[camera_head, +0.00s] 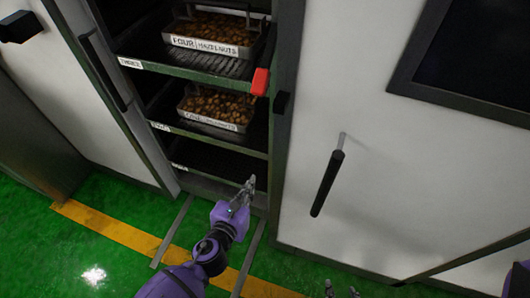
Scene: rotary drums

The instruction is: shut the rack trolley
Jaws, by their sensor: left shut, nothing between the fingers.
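The rack trolley (193,70) stands in a dark opening between white panels, with several green-edged shelves. Trays of hazelnuts (212,47) sit on its upper shelves. A red piece (260,82) is at the right end of one shelf edge. My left gripper (248,185) is shut and empty, low in front of the right side of the trolley's bottom. I cannot tell whether it touches the trolley. My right gripper (341,291) barely shows at the bottom edge; only small parts of its fingers are visible.
A black handle (327,183) sticks out from the white panel on the right. Another long dark handle (105,71) is on the left panel. Two grey rails (172,232) run along the green floor from the opening, across a yellow line (105,229).

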